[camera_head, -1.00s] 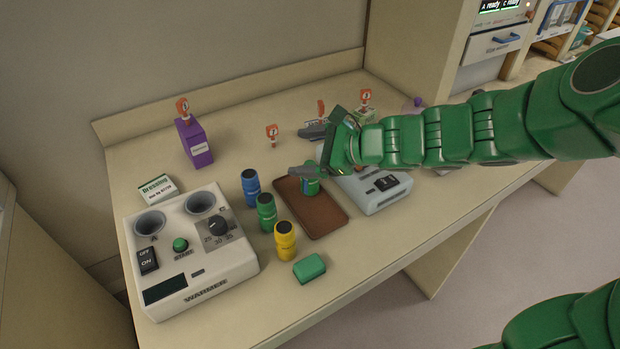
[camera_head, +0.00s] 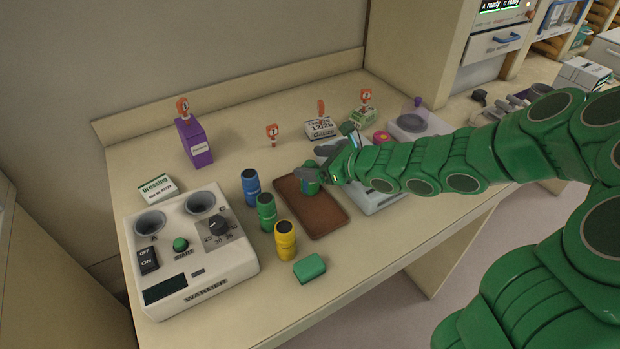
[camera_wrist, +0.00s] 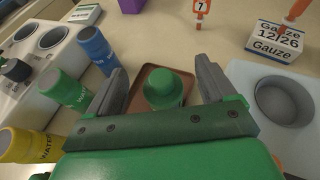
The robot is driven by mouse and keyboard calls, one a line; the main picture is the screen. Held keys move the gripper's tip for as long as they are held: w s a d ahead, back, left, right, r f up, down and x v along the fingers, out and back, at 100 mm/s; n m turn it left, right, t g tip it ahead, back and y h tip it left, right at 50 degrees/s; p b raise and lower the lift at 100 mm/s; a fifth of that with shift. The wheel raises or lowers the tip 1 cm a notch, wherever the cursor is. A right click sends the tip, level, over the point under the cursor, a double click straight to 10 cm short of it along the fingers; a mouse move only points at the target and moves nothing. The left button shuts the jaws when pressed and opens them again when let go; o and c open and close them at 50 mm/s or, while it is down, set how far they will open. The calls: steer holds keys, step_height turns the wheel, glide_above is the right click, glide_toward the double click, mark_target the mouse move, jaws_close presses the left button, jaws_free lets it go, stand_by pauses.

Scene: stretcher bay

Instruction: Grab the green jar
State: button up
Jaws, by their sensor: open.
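A green jar (camera_head: 309,187) with a rounded lid stands on a brown tray (camera_head: 326,218) on the counter. In the wrist view the green jar (camera_wrist: 164,90) shows from above, between the two grey fingers of my gripper (camera_wrist: 161,68). My gripper (camera_head: 312,171) is open, with a finger to either side of the jar and a gap to each. In the head view the fingers partly cover the jar's top. I cannot tell how far down its sides the fingers reach. Another green container, a bottle (camera_head: 266,212), stands left of the tray.
A blue bottle (camera_head: 250,188) and a yellow bottle (camera_head: 285,240) stand left of the tray, near the white warmer (camera_head: 190,265). A green block (camera_head: 309,268) lies in front. A grey device (camera_head: 385,198) sits close on the right, partly under my arm. A gauze box (camera_head: 320,128) stands behind.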

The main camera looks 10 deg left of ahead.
steer(key=shift+f, duration=0.4)
steer(key=shift+w+a+f, duration=0.1)
steer(key=shift+a+f, duration=0.15)
steer(key=shift+f, duration=0.5)
steer(key=shift+w+a+f, duration=0.1)
steer(key=shift+a+f, duration=0.15)
steer(key=shift+f, duration=0.45)
steer(key=shift+x, duration=0.95)
steer(key=shift+c, duration=0.5)
steer(key=c, duration=1.1)
steer(key=shift+r, duration=0.1)
